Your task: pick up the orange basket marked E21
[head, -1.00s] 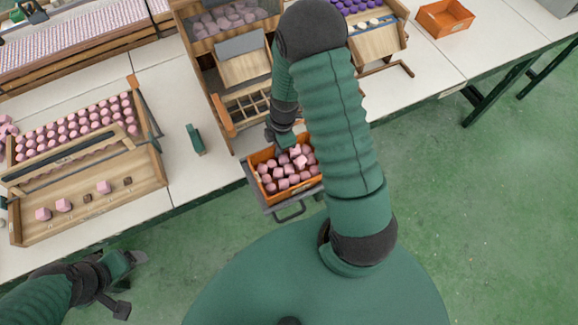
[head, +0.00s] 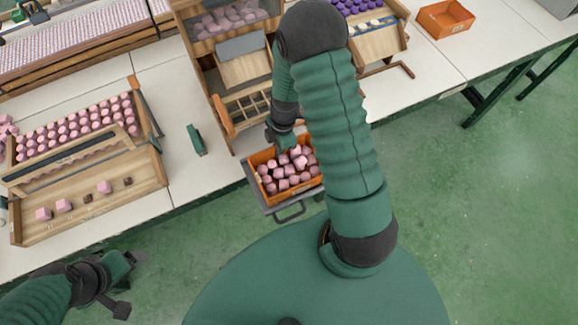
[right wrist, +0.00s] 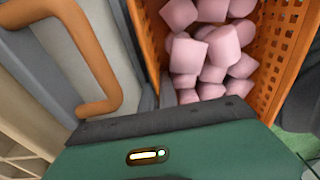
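An orange basket (head: 265,190) full of pink, faceted pieces stands on a grey tray-like support at the table's front edge. A second orange basket (head: 436,25), apparently empty, lies on the table at the top right. No E21 mark is readable on either. My right gripper (head: 283,141) is at the far rim of the full basket. In the right wrist view the perforated basket wall (right wrist: 288,45) and pink pieces lie just beyond my gripper's green body. My left gripper (head: 128,283) is open and empty at the lower left.
A wooden rack (head: 150,175) with rows of pink pieces stands at the left. A small green object (head: 196,140) lies beside it. A wooden stand (head: 215,95) with compartments is behind the full basket.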

